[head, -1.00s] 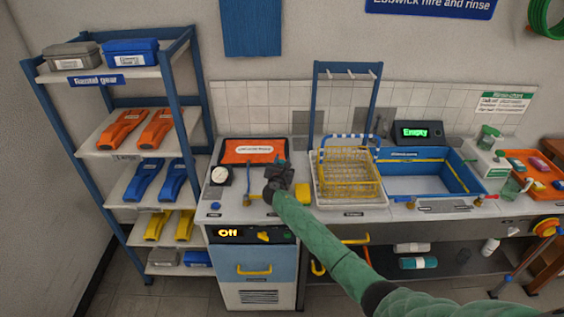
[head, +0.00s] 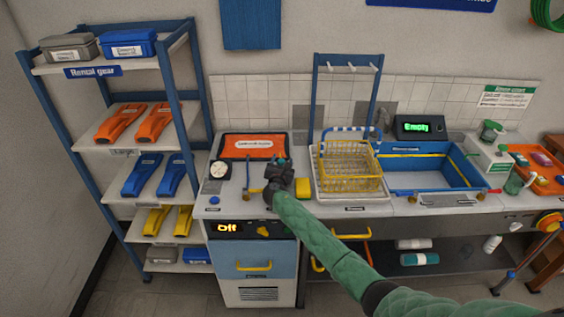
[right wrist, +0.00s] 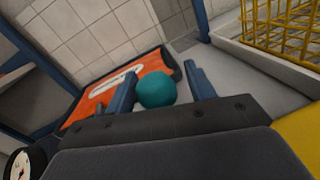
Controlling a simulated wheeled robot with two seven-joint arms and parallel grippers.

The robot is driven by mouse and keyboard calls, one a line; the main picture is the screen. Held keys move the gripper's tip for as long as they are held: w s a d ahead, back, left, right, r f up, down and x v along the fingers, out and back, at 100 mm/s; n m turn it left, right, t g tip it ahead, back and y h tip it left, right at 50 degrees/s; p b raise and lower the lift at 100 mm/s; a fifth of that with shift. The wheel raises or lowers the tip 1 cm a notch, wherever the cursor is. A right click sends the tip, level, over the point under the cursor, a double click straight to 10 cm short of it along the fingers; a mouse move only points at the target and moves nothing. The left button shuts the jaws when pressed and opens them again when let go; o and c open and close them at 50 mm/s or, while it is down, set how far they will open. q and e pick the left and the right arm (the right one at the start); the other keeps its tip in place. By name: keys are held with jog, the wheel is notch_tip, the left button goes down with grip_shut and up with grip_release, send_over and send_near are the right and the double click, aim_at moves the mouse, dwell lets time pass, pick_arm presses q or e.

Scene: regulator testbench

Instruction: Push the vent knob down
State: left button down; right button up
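The vent knob looks to be the teal ball (right wrist: 156,89), which shows between my right gripper's fingers in the right wrist view. In the head view a small teal patch shows at the gripper, and the gripper hides most of that spot. My right gripper (right wrist: 161,72) is open, with one finger on each side of the ball. A narrow gap shows on the right, and I cannot tell whether the left finger touches it. In the head view my right gripper (head: 279,164) is over the bench, left of a yellow block (head: 303,187). My left gripper is out of view.
An orange panel (head: 253,146) lies behind the gripper. A round gauge (head: 219,170) and a blue post (head: 248,173) stand to the left. A wire basket (head: 350,170) and blue basin (head: 425,170) are to the right. The display (head: 228,227) reads Off.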

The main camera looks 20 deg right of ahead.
jog(key=shift+s, duration=0.1)
jog(key=shift+s+a, duration=0.2)
jog(key=shift+s, duration=0.05)
jog(key=b+v, duration=0.2)
jog(key=v, duration=0.4)
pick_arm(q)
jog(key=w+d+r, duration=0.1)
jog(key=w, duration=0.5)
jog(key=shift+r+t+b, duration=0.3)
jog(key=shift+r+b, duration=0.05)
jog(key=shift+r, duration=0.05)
pick_arm(e)
jog(key=shift+s+a, duration=0.2)
jog(key=shift+s, duration=0.3)
